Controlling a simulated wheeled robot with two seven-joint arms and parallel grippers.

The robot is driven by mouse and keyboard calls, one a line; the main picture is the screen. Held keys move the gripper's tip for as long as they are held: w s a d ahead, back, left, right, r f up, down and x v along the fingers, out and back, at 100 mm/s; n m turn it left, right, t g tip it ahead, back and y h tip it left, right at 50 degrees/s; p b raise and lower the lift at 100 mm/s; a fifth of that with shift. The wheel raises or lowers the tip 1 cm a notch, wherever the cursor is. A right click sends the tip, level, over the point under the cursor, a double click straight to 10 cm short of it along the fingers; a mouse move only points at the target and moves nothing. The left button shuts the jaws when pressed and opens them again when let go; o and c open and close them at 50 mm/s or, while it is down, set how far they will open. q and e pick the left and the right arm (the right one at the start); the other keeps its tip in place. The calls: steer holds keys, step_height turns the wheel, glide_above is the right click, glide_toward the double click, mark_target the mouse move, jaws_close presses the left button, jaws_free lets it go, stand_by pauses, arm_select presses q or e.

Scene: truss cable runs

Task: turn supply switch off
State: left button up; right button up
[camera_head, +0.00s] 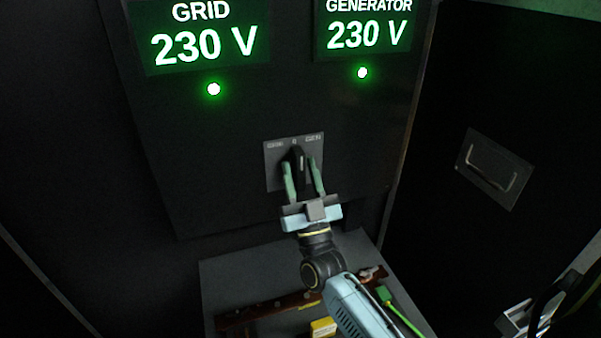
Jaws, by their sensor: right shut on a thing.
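The supply switch is a black rotary knob (295,156) on a small grey plate (273,151) low on the dark panel. The knob looks roughly upright, towards the middle mark. My right gripper (302,178) has its two green fingers on either side of the knob, shut on it; the fingers hide the knob's lower part.
Above, a GRID display (203,35) and a GENERATOR display (366,25) each read 230 V, with lit green lamps below. A recessed handle (492,166) is on the right wall. Below the panel lie a yellow item (323,327) and a green cable (402,314).

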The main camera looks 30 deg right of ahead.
steer(key=o, duration=0.6)
steer(key=shift+f, duration=0.1)
steer(key=shift+b+v, duration=1.8)
steer(key=shift+v, duration=4.85)
steer(key=shift+s, duration=0.1)
